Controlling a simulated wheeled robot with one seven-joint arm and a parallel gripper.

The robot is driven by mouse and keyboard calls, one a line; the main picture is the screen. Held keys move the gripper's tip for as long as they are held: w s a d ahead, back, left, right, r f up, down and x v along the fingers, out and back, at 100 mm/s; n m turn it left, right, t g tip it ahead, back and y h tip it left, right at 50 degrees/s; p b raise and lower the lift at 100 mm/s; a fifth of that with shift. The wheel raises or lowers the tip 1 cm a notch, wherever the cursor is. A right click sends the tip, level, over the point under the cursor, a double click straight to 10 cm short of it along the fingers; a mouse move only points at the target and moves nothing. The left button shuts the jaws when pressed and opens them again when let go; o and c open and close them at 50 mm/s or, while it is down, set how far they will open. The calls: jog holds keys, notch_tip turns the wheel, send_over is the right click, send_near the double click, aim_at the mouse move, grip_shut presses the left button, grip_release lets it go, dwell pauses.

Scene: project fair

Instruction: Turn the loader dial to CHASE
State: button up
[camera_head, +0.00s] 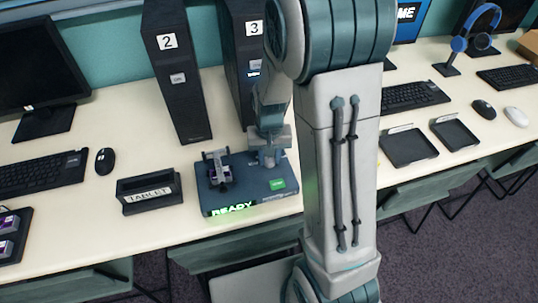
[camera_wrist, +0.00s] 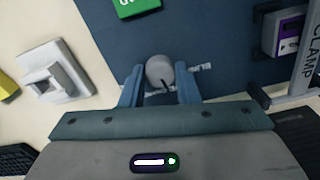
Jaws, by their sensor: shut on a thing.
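The loader (camera_head: 245,203) is a dark blue flat box on the desk with a lit READY sign on its front and a green button (camera_head: 277,184) at its right. The dial (camera_wrist: 160,71) is a round grey knob with a dark pointer line, seen from above in the wrist view. My gripper (camera_wrist: 160,88) is shut on the dial, one blue finger on each side. In the head view my gripper (camera_head: 266,150) covers the dial.
A clamp with a purple cartridge (camera_wrist: 290,30) stands on the loader's left side in the head view. Black towers marked 2 (camera_head: 178,75) and 3 (camera_head: 238,45) stand behind. Two black trays (camera_head: 408,147) lie to the right.

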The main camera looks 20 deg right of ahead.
aim_at(269, 159)
jog(key=m+p, duration=0.1)
jog(key=m, duration=0.5)
jog(key=shift+p, duration=0.4)
jog(key=shift+m, duration=0.3)
jog(key=o, duration=1)
jog(key=shift+c, duration=0.2)
notch_tip(269, 159, up, 14)
jog(key=p, duration=0.1)
jog(key=shift+p, duration=0.3)
